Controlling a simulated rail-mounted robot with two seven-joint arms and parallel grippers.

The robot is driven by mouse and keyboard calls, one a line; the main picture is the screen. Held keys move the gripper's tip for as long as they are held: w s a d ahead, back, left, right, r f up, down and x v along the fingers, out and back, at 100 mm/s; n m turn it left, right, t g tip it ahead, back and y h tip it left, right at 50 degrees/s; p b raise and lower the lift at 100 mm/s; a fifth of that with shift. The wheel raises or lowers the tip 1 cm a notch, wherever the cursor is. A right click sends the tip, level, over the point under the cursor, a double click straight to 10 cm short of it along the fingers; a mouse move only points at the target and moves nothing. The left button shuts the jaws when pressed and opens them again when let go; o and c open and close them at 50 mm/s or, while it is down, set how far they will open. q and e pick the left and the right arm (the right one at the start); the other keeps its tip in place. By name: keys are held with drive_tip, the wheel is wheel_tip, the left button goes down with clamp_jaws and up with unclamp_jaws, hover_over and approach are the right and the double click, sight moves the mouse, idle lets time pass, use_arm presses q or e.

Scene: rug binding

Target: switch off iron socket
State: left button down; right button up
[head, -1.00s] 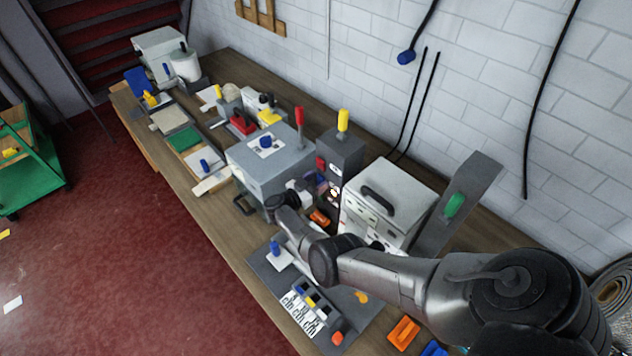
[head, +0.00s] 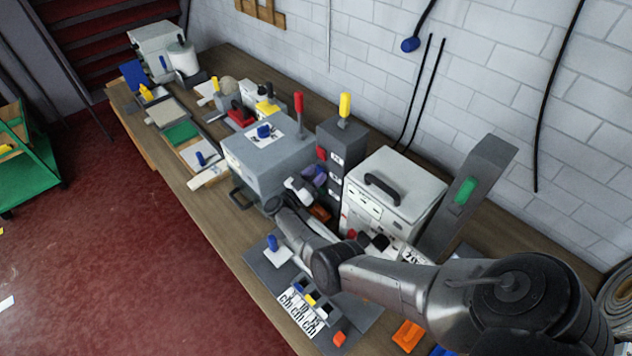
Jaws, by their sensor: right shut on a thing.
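A dark grey tower (head: 339,149) with a yellow lever on top and a column of small labelled sockets or switches on its face stands at the middle of the bench. A red part (head: 321,153) sits at its upper left edge. I cannot tell which of its parts is the iron socket's switch. My right gripper (head: 312,183) is low in front of the tower, to its left. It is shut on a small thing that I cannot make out. A purple part shows at its fingers. My left gripper is not in view.
A grey box (head: 262,164) with a red lever stands left of the tower. A white-topped box (head: 395,186) with a black handle stands right of it. A dark slanted panel (head: 478,182) with a green switch is further right. Small parts crowd the bench front.

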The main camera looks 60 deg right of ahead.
drive_tip(key=shift+f+h+b, duration=0.3)
drive_tip(key=shift+h+b, duration=0.2)
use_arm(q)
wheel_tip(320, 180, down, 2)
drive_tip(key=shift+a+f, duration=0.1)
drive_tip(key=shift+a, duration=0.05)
use_arm(e)
drive_tip(key=shift+r, duration=0.15)
drive_tip(key=o, duration=0.6)
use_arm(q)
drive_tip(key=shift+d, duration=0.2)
use_arm(e)
drive_tip(key=o, duration=0.3)
drive_tip(key=shift+o, duration=0.2)
